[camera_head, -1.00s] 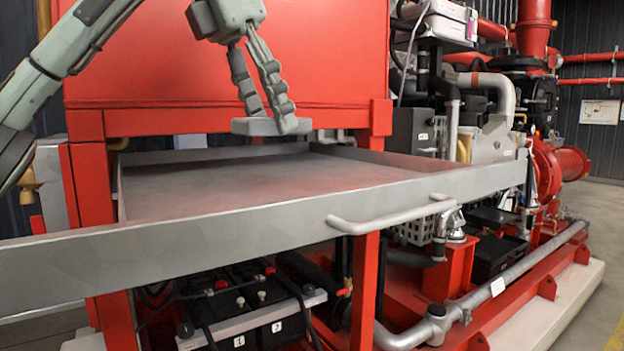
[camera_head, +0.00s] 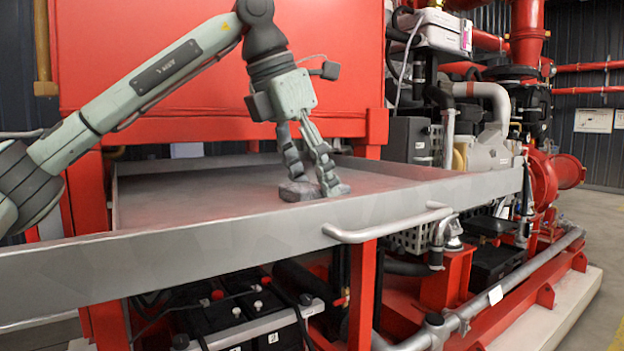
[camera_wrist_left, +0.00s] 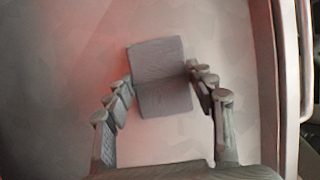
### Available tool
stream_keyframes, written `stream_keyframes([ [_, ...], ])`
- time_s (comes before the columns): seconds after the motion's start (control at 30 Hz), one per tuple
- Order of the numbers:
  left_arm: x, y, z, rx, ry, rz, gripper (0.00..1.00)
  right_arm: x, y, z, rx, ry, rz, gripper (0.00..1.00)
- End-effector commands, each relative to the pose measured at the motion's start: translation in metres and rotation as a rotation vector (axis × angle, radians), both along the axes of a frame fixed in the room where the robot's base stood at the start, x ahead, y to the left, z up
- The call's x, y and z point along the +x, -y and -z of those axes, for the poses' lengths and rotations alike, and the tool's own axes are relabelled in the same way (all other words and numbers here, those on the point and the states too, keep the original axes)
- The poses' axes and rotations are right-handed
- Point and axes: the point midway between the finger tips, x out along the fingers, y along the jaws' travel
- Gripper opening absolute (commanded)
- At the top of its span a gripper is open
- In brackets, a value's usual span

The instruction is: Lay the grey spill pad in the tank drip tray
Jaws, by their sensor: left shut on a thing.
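In the head view the pad (camera_head: 297,192) is a small grey piece at the fingertips of my left gripper (camera_head: 314,190), mostly covered by the fingers. It is inside the tank drip tray (camera_head: 190,247), low at its floor, near the front wall. I cannot tell whether the pad touches the floor. My right gripper is not in view.
A bar handle (camera_head: 388,224) sticks out from the tray's front wall. The red tank (camera_head: 200,70) stands above the tray, on red legs. Batteries (camera_head: 235,310) sit below the tray. The tray floor left of the gripper is clear.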

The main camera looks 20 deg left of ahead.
Motion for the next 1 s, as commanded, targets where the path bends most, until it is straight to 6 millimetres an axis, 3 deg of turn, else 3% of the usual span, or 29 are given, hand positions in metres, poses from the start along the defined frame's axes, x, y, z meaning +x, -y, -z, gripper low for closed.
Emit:
stream_keyframes([
  [0.17,0.0,0.0,0.003,0.0,0.0,0.0,0.35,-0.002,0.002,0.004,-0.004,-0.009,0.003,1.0],
  [0.2,0.0,0.0,0.002,0.0,0.0,0.0,0.6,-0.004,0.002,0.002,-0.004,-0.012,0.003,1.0],
  [0.33,0.0,0.0,0.002,0.0,0.0,0.0,0.76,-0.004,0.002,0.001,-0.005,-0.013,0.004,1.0],
  [0.73,-0.001,-0.001,-0.005,-0.001,0.002,0.0,0.76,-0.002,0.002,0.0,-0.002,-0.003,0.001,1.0],
  [1.0,-0.016,-0.013,-0.054,-0.002,0.003,-0.001,0.76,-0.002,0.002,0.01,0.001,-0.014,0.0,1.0],
])
